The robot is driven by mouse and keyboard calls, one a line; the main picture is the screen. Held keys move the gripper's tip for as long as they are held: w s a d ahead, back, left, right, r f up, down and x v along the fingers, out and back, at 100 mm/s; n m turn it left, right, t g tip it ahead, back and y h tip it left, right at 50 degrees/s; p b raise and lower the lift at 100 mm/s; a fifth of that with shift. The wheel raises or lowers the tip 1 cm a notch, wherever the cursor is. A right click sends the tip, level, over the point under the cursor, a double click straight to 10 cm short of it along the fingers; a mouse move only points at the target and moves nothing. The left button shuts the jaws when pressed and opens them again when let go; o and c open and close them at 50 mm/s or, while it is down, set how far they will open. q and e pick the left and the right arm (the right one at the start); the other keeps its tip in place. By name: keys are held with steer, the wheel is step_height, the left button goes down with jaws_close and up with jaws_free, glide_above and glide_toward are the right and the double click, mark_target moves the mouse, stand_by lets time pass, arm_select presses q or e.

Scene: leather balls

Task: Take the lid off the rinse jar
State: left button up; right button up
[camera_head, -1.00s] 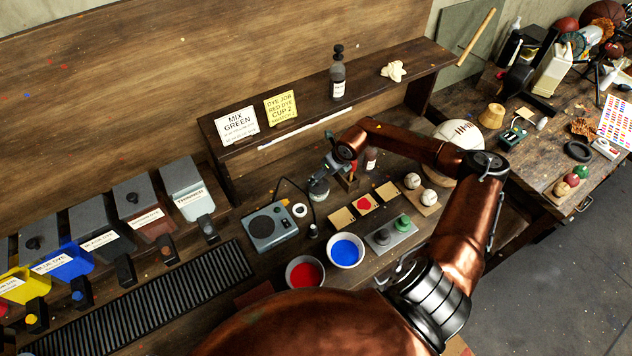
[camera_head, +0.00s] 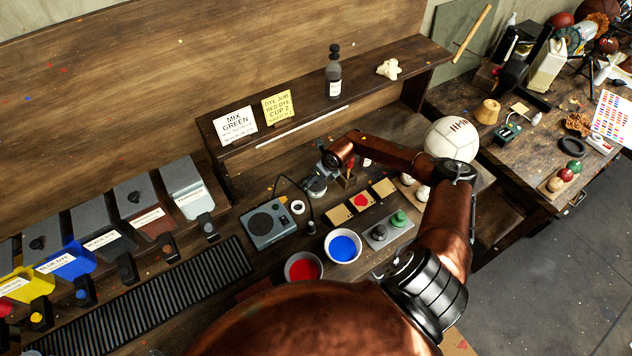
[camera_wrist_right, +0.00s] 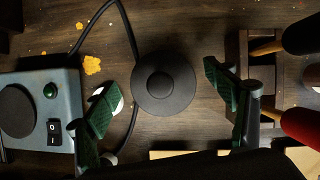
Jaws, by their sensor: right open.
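The rinse jar (camera_head: 316,188) stands on the bench, right of the grey-blue box, partly hidden by my right gripper in the head view. In the right wrist view its dark round lid (camera_wrist_right: 163,88), with a raised knob in the middle, is seen from above. My right gripper (camera_wrist_right: 165,84) is open, with its two green-padded fingers on either side of the lid and gaps on both sides. It also shows above the jar in the head view (camera_head: 324,172). I cannot tell the exact height of the fingertips over the lid. My left gripper is not in view.
The grey-blue box (camera_head: 268,224) with a switch and cable stands close left of the jar. A wooden holder (camera_wrist_right: 262,75) with colored handles is close right. Red (camera_head: 303,268) and blue (camera_head: 343,246) bowls stand nearer me. A shelf (camera_head: 300,125) runs behind.

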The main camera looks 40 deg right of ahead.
steer(key=shift+s+f, duration=0.1)
steer(key=c, duration=1.9)
